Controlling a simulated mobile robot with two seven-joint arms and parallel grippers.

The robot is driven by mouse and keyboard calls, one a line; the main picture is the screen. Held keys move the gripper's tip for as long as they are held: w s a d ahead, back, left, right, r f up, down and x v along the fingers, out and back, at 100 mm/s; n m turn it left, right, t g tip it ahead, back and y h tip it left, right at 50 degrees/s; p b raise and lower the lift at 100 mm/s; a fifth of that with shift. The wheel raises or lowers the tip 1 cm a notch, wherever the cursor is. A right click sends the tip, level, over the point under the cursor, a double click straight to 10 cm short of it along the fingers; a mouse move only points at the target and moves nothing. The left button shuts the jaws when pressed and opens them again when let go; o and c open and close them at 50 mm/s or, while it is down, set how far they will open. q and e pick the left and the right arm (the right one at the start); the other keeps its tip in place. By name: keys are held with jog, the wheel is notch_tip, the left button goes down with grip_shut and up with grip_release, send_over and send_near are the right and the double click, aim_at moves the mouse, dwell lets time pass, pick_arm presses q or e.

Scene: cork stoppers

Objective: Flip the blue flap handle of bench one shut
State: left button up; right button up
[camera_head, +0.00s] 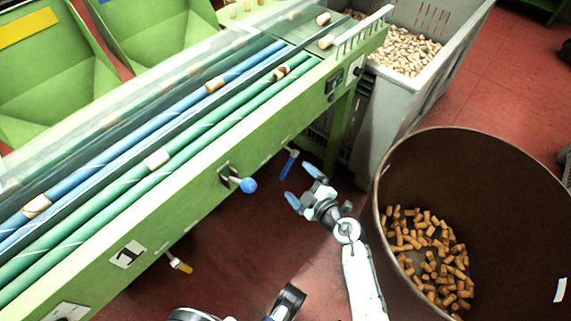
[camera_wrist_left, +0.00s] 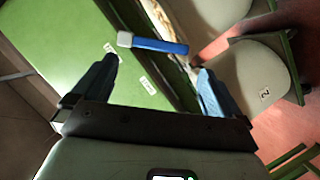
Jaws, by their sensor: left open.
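Bench one (camera_head: 205,207) is a long green sorting bench with a "1" plate on its front side. Its blue flap handle (camera_head: 289,163) is a short blue bar on a pale pivot, hanging slanted downward below the bench's side near its right end. In the left wrist view the blue handle (camera_wrist_left: 160,45) lies crosswise ahead of the fingers, with its pale pivot end at left. My left gripper (camera_head: 303,186) is open and empty, just right of and below the handle in the head view. The handle appears beyond the fingertips (camera_wrist_left: 157,72), not gripped. My right gripper is not seen.
A blue ball knob (camera_head: 248,185) sticks out of the bench side, left of the handle. A yellow handle (camera_head: 181,265) hangs further left. A big brown tub (camera_head: 520,200) of corks stands close on the right. A grey crate (camera_head: 385,125) of corks is behind.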

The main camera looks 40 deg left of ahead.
aim_at(287, 170)
pick_arm(q)
jog(key=x, duration=1)
jog(key=shift+a+f+b, duration=0.1)
jog(key=shift+a+b, duration=0.05)
jog(key=shift+b, duration=0.2)
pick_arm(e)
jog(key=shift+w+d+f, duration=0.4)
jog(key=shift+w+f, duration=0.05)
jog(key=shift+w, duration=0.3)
